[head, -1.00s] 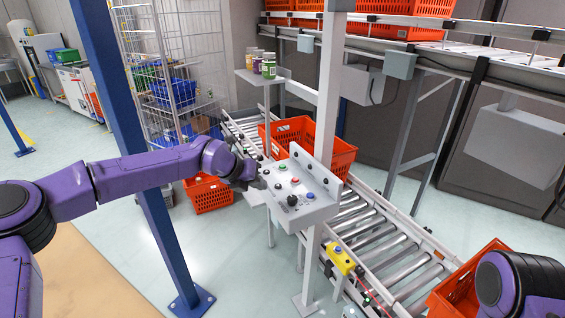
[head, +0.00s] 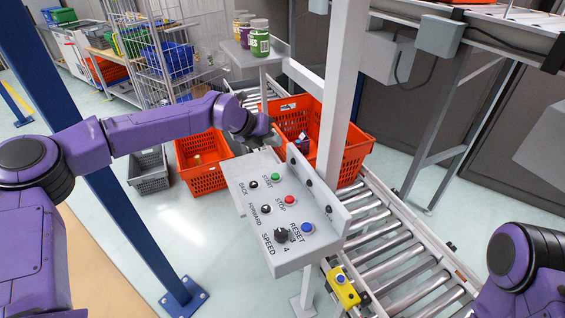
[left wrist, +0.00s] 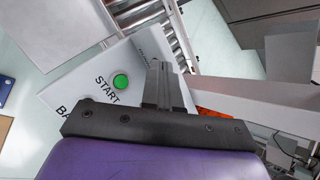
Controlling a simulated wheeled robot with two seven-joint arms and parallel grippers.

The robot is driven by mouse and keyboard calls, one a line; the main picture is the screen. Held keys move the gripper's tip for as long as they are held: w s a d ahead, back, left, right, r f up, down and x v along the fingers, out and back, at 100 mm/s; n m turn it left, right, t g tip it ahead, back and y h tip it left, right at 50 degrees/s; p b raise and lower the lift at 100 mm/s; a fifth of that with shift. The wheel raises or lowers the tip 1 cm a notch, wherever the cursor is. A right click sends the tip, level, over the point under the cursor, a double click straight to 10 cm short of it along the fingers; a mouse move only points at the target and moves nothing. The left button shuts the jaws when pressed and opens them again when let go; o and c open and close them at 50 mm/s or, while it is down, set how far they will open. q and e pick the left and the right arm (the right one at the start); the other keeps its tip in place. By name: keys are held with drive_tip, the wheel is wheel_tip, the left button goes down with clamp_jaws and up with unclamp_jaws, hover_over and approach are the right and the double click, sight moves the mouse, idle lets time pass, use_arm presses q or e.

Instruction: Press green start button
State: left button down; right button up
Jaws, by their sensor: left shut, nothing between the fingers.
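The green start button (head: 275,177) sits at the far end of the grey control panel (head: 262,235), beside the printed word START. In the left wrist view the green button (left wrist: 121,82) is just left of the gripper fingers. My left gripper (head: 272,141) is shut and empty, above and beyond the button in the head view, apart from it. Its closed fingers (left wrist: 160,75) show in the left wrist view. A red stop button (head: 289,199), a blue reset button (head: 307,227) and a black speed knob (head: 281,236) are on the same panel. My right gripper is out of view.
A white post (head: 339,90) rises right behind the panel. A yellow box with a button (head: 343,289) is below the panel. A blue post (head: 125,205) stands at left.

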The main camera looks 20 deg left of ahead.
sight(272, 177)
use_arm(q)
drive_tip(key=f+b, duration=0.1)
drive_tip(key=f, duration=0.1)
drive_tip(key=s+f+b, duration=0.1)
drive_tip(key=f, duration=0.1)
drive_tip(key=f+b, duration=0.1)
drive_tip(key=s+f+b, duration=0.1)
drive_tip(key=f+b, duration=0.1)
drive_tip(key=shift+f, duration=0.3)
drive_tip(key=shift+w+f+b, duration=0.25)
drive_tip(key=shift+f+b, duration=0.05)
drive_tip(key=shift+f, duration=0.05)
drive_tip(key=shift+s+r, duration=0.25)
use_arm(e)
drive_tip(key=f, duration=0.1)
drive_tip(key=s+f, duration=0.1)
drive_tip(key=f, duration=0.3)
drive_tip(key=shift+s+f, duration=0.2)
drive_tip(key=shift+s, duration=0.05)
use_arm(q)
drive_tip(key=shift+w+f, duration=0.1)
drive_tip(key=shift+w, duration=0.05)
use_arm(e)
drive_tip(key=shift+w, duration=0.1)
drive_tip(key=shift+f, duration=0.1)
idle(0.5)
